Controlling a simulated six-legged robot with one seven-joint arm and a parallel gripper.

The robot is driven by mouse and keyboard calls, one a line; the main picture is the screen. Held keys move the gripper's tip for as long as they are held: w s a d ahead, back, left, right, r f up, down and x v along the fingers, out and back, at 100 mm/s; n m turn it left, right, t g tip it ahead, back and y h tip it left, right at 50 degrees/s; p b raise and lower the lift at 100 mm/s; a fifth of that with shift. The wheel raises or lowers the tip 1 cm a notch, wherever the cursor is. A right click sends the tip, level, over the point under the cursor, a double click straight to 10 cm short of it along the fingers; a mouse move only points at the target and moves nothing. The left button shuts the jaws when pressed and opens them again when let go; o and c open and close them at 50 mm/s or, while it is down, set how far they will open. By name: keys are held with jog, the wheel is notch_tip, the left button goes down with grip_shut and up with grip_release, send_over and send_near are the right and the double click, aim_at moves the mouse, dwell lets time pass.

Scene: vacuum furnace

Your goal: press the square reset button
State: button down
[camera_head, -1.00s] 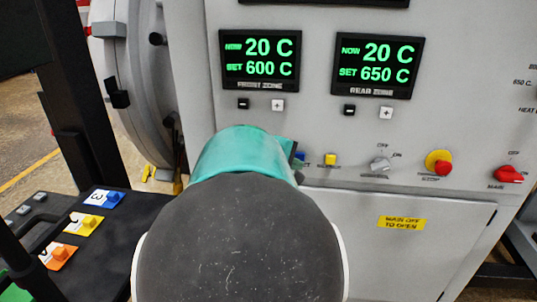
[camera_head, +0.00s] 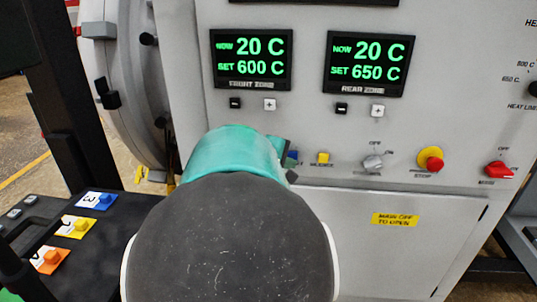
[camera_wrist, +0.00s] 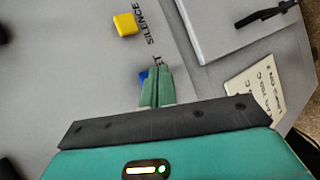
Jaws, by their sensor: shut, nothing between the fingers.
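The blue square button (camera_head: 292,157) is on the grey furnace panel, just right of my teal wrist in the head view. In the wrist view the blue button (camera_wrist: 143,76) shows only as a sliver beside the fingertips, mostly covered by them. A partly hidden label ending in "ET" is printed next to it. My gripper (camera_wrist: 157,72) is shut and empty, its green fingertips over the blue button. Whether they touch it I cannot tell. In the head view my arm hides most of the fingers.
A yellow button (camera_head: 323,158) marked SILENCE sits right of the blue one. Further right are a grey rotary switch (camera_head: 373,162), a red stop button (camera_head: 434,164) and a red main switch (camera_head: 499,170). Two displays (camera_head: 250,60) are above. A dark tray (camera_head: 112,235) stands at left.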

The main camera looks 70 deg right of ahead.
jog(key=shift+d, duration=0.1)
dwell(0.6)
jog(key=shift+w+d, duration=0.1)
jog(key=shift+d, duration=0.2)
jog(key=shift+w+d, duration=0.1)
jog(key=shift+d, duration=0.35)
dwell(0.6)
jog(key=shift+a, duration=0.85)
jog(key=shift+s+a, duration=0.1)
jog(key=shift+s, duration=0.1)
jog(key=a, duration=0.2)
jog(key=s+a, duration=0.1)
jog(key=a, duration=0.1)
jog(key=shift+a, duration=0.35)
dwell(0.7)
